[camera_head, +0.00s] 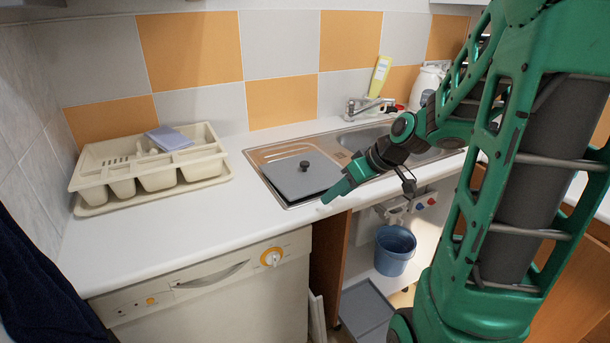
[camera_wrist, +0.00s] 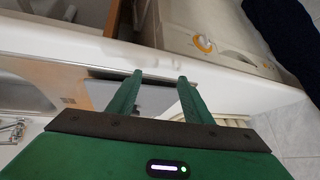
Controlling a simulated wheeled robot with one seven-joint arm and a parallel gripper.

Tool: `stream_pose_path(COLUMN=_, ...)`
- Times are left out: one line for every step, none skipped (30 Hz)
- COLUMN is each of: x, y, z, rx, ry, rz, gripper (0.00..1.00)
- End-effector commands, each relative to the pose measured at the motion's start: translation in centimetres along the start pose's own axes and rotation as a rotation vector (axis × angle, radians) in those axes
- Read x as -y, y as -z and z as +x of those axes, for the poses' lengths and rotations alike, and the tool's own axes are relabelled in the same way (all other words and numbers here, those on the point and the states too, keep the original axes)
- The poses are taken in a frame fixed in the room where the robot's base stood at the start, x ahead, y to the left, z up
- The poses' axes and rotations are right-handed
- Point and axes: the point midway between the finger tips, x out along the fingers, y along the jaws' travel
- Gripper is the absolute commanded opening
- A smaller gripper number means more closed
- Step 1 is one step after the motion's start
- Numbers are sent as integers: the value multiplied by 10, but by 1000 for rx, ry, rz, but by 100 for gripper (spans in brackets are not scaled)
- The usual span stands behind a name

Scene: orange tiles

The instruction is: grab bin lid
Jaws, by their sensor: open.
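The bin lid (camera_head: 301,176) is a flat grey square with a dark round knob (camera_head: 304,165) in its middle. It lies over the left part of the metal sink. In the wrist view part of the grey lid (camera_wrist: 155,99) shows between and behind my fingers; its knob is not visible there. My gripper (camera_head: 330,196) is open and empty. In the head view it is just right of the lid's front right corner, near the counter's front edge. In the wrist view both fingertips (camera_wrist: 161,77) are apart with nothing between them.
A cream cutlery tray (camera_head: 150,175) stands on the counter at left. The tap (camera_head: 365,107) and a yellow bottle (camera_head: 379,76) are behind the sink. A dishwasher (camera_head: 215,295) is under the counter, with a blue bucket (camera_head: 394,252) to its right. The counter between tray and sink is clear.

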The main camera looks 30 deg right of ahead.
Motion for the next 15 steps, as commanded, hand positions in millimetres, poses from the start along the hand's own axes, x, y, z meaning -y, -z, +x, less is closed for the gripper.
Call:
stream_pose_path(x=-8, y=11, z=7, rx=-51, ry=13, rz=-24, gripper=46)
stream_pose_path(x=-11, y=19, z=11, rx=-87, ry=20, rz=-44, gripper=46)
stream_pose_path(x=-17, y=30, z=14, rx=-136, ry=27, rz=-70, gripper=46)
stream_pose_path(x=-20, y=38, z=16, rx=-172, ry=30, rz=-87, gripper=46)
stream_pose_path(x=-24, y=45, z=17, rx=-208, ry=32, rz=-102, gripper=46)
stream_pose_path(x=-30, y=54, z=18, rx=-253, ry=32, rz=-120, gripper=46)
stream_pose_path(x=-33, y=60, z=19, rx=-285, ry=32, rz=-132, gripper=46)
stream_pose_path(x=-37, y=66, z=19, rx=-315, ry=30, rz=-143, gripper=46)
stream_pose_path(x=-42, y=73, z=19, rx=-352, ry=27, rz=-156, gripper=46)
stream_pose_path(x=-45, y=78, z=19, rx=-377, ry=24, rz=-162, gripper=46)
stream_pose_path(x=-48, y=82, z=18, rx=-399, ry=21, rz=-169, gripper=46)
stream_pose_path(x=-52, y=86, z=17, rx=-424, ry=17, rz=-175, gripper=46)
stream_pose_path(x=-54, y=89, z=17, rx=-440, ry=15, rz=-179, gripper=46)
stream_pose_path(x=-55, y=91, z=16, rx=-454, ry=12, rz=-182, gripper=46)
stream_pose_path(x=-57, y=94, z=16, rx=-467, ry=10, rz=-187, gripper=46)
